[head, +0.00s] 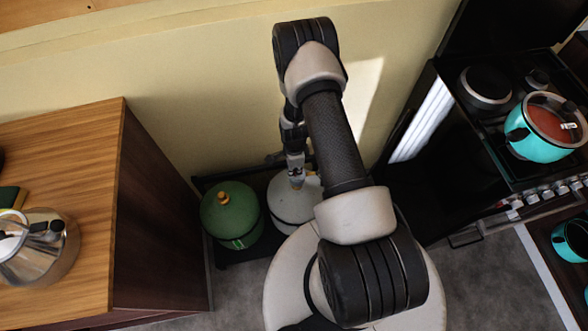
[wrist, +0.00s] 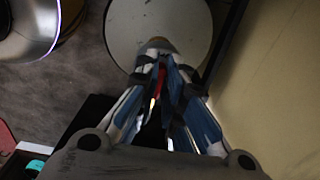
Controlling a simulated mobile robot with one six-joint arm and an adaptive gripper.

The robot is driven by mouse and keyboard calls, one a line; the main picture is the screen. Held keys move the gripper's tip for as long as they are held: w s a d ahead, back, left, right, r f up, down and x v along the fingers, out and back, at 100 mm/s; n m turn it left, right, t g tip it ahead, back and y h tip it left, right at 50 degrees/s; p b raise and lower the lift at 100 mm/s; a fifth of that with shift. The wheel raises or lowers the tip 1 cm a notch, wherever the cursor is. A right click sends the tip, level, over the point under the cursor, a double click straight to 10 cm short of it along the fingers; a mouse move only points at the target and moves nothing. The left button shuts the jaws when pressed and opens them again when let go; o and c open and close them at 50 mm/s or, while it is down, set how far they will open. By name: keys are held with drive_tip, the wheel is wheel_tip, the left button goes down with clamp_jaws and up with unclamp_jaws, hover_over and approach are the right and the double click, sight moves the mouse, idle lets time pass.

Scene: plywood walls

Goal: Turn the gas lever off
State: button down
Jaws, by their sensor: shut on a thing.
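The white gas cylinder (head: 290,207) stands on the floor by the wall, and its round top fills the upper middle of the wrist view (wrist: 135,22). A brass-coloured valve (wrist: 160,43) shows on it just beyond the fingertips. My gripper (head: 296,178) reaches down over this cylinder from above. In the wrist view my gripper (wrist: 167,68) is shut, with a narrow red piece (wrist: 157,88), apparently the gas lever, between its fingers. Most of the lever is hidden by the fingers, so its angle cannot be told.
A green gas cylinder (head: 232,212) stands close to the left of the white one. A wooden cabinet (head: 150,200) with a kettle (head: 45,255) is further left. A black stove (head: 480,130) with a teal pot (head: 545,130) is at right. The yellow wall (head: 190,100) is close behind.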

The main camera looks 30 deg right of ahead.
idle(0.3)
drive_tip(key=c, duration=1.7)
unclamp_jaws()
wheel_tip(320, 180, up, 12)
drive_tip(key=shift+r, duration=0.1)
